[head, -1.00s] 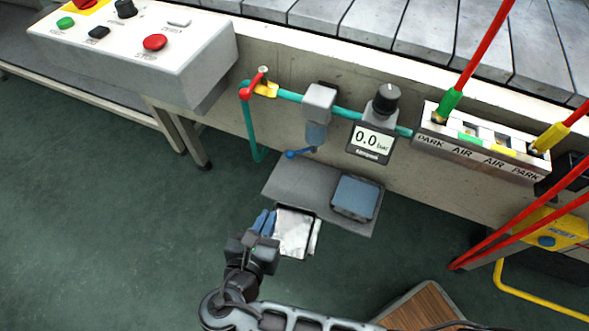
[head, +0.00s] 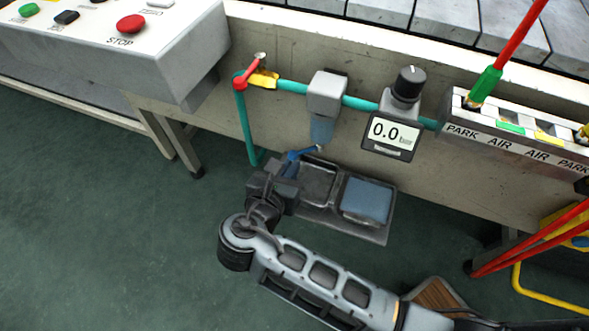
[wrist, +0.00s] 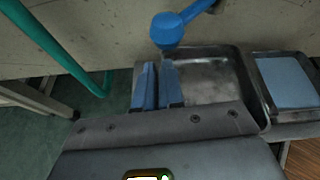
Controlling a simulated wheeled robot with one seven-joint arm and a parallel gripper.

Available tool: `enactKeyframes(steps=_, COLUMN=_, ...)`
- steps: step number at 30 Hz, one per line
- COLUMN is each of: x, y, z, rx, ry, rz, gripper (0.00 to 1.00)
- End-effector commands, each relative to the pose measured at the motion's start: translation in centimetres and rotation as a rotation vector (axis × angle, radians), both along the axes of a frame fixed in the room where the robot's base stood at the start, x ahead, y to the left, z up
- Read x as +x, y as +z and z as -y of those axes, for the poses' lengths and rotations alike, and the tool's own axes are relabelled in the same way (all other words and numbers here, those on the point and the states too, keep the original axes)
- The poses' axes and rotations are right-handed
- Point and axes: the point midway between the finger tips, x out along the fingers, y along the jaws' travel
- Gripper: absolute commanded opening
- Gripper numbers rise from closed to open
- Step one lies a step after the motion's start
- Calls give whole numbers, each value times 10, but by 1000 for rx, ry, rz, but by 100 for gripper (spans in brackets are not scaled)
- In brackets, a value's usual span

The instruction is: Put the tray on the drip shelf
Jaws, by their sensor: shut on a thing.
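The metal tray (head: 319,181) is grey and empty, over the left part of the grey drip shelf (head: 373,233), below the filter bowl. It also shows in the wrist view (wrist: 212,80), looking level. My gripper (head: 291,169) is at the tray's left side; its blue fingers (wrist: 158,88) are closed on the left rim. I cannot tell whether the tray's underside touches the shelf. My gripper body hides the tray's near edge in the wrist view.
A blue pad (head: 367,201) in a second tray takes up the shelf's right part. The blue drain lever (wrist: 168,28) hangs close above the tray's back left. The filter (head: 324,100) and the gauge reading 0.0 (head: 391,133) are above. Green floor lies open to the left.

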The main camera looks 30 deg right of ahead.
Motion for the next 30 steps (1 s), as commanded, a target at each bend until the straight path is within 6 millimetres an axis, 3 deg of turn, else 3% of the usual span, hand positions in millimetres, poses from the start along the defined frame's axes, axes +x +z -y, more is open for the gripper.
enactKeyframes(steps=11, x=19, y=-1, z=27, rx=0, ry=-3, rz=1, gripper=0)
enactKeyframes(steps=16, x=18, y=-33, z=25, rx=-1, ry=1, rz=-1, gripper=0)
enactKeyframes(steps=24, x=18, y=-35, z=25, rx=-1, ry=0, rz=-1, gripper=0)
enactKeyframes(steps=25, x=18, y=-35, z=25, rx=0, ry=0, rz=-1, gripper=10)
enactKeyframes(steps=30, x=18, y=-35, z=25, rx=0, ry=0, rz=-1, gripper=26)
